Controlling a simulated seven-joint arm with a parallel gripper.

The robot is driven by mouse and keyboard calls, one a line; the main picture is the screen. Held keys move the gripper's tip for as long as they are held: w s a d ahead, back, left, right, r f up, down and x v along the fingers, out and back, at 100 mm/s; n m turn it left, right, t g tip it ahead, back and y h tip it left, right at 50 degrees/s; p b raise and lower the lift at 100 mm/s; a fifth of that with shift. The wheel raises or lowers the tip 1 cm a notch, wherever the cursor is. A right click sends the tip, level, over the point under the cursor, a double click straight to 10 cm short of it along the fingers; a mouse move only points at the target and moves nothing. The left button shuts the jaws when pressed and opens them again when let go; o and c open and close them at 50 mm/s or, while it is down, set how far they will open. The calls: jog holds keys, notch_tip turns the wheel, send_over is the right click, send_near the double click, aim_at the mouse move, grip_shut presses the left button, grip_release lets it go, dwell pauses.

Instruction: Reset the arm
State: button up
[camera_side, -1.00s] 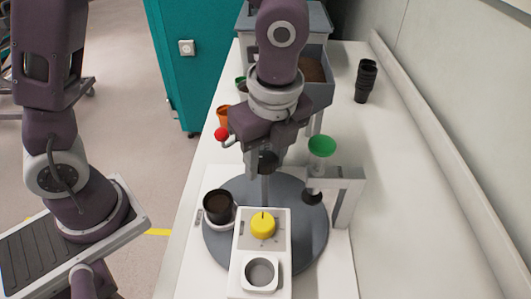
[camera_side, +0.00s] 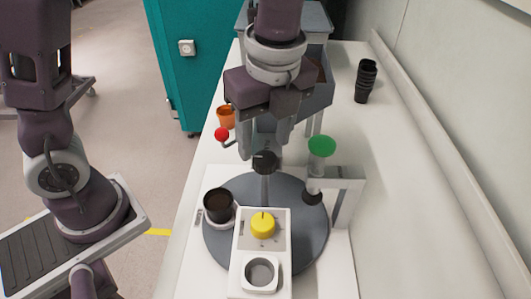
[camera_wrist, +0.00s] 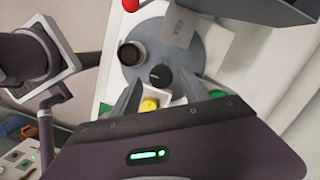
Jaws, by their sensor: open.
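My gripper (camera_side: 262,150) is open and empty above the far side of the grey round turntable (camera_side: 308,235), pointing down. Its two fingers (camera_wrist: 165,98) show in the wrist view, spread apart with nothing held between them. In the side view a black knob on a post (camera_side: 264,163) stands just below the fingertips; I cannot tell whether they touch it. In the wrist view the black knob (camera_wrist: 160,75) shows beyond the fingers.
A dark pot (camera_side: 219,206) sits on the turntable's left. A panel with a yellow knob (camera_side: 262,225) is in front. A green funnel (camera_side: 321,146) stands on a bracket at right. A red ball handle (camera_side: 221,134), an orange pot (camera_side: 226,116) and stacked black pots (camera_side: 366,80) stand farther back.

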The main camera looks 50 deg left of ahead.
jog(key=shift+r, duration=0.95)
jog(key=shift+s+a+r+n, duration=0.1)
jog(key=shift+a+r+n, duration=0.1)
jog(key=shift+a+n, duration=0.1)
jog(key=s+a+r+n+t+h, duration=0.1)
jog(key=s+a+n+t, duration=0.4)
jog(key=s+a+n, duration=0.6)
jog(key=r+n, duration=0.1)
jog(key=n, duration=0.6)
jog(key=shift+s+r+n+h, duration=0.25)
jog(key=shift+r+n+h, duration=0.05)
jog(key=shift+n, duration=0.1)
jog(key=shift+a, duration=0.1)
